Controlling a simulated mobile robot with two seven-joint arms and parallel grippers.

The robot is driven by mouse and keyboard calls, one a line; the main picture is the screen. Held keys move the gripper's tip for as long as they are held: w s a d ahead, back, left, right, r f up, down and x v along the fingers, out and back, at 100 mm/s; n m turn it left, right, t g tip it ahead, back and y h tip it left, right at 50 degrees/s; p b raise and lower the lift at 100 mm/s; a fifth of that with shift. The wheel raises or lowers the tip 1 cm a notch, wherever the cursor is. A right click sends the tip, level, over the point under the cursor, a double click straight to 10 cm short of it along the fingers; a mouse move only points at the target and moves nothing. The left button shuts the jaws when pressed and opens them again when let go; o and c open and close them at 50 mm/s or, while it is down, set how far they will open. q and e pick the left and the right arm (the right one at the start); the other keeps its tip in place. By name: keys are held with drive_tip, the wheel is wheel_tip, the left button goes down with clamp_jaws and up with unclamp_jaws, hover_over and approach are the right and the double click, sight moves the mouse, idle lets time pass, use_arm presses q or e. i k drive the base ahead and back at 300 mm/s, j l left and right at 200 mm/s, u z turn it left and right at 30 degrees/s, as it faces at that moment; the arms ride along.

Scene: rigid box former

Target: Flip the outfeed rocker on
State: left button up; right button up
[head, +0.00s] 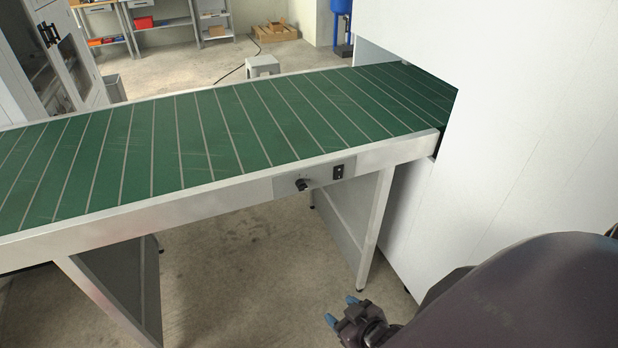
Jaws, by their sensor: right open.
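The black rocker switch (338,172) sits on a grey panel (315,176) on the front side rail of the outfeed conveyor (228,130). A black knob (302,184) is just left of it on the same panel. The rocker is too small to tell which way it is tipped. My right gripper (341,309) is at the bottom of the head view, below the rocker and well apart from it. Its blue-tipped fingers are open and nothing shows between them. My left gripper is not in view.
A large white machine housing (520,120) stands at the right, and the belt runs into its opening. Conveyor legs (374,225) stand below the rail. A grey stool (262,65) and shelves (213,18) are behind. The space in front of the panel is clear.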

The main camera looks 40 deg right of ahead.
sight(338, 175)
drive_tip(key=z, duration=1.3)
